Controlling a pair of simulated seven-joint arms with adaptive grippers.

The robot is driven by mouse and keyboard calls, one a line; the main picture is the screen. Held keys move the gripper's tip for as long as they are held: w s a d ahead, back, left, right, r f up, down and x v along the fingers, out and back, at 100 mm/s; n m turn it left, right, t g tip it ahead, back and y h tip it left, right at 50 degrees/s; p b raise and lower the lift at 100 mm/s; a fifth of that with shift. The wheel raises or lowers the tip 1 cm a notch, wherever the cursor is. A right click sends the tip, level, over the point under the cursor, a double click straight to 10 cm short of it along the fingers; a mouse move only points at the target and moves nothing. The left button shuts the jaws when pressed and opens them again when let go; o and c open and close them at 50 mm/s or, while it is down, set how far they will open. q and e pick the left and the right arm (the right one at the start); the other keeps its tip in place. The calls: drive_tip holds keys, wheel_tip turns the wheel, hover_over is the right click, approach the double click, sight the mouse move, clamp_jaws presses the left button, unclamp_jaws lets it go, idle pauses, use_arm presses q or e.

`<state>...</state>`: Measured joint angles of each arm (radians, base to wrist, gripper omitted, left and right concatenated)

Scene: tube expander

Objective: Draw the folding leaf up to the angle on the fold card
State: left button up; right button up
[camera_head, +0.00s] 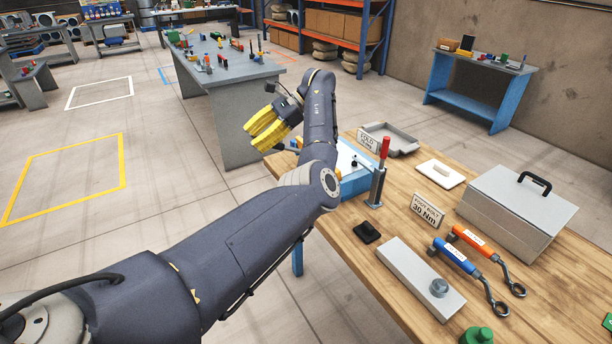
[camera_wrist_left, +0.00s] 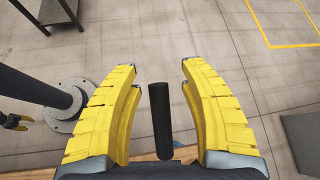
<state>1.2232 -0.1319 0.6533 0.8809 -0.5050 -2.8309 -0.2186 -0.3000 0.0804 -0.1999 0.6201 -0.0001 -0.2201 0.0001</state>
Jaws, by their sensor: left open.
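I cannot make out the folding leaf for sure. My left gripper (camera_head: 256,134) has yellow fingers and is beyond the bench's left edge in the head view. In the left wrist view the gripper (camera_wrist_left: 158,66) is open, with a black cylinder (camera_wrist_left: 160,122) showing between the fingers, apart from both. My right gripper is out of view.
A red-handled upright tool (camera_head: 378,182) stands by the blue unit.

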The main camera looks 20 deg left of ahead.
use_arm(q)
drive_tip(key=shift+s+a+r, duration=0.4)
drive_tip(key=shift+s+r, duration=0.15)
drive_tip(key=shift+s, duration=0.05)
idle(0.4)
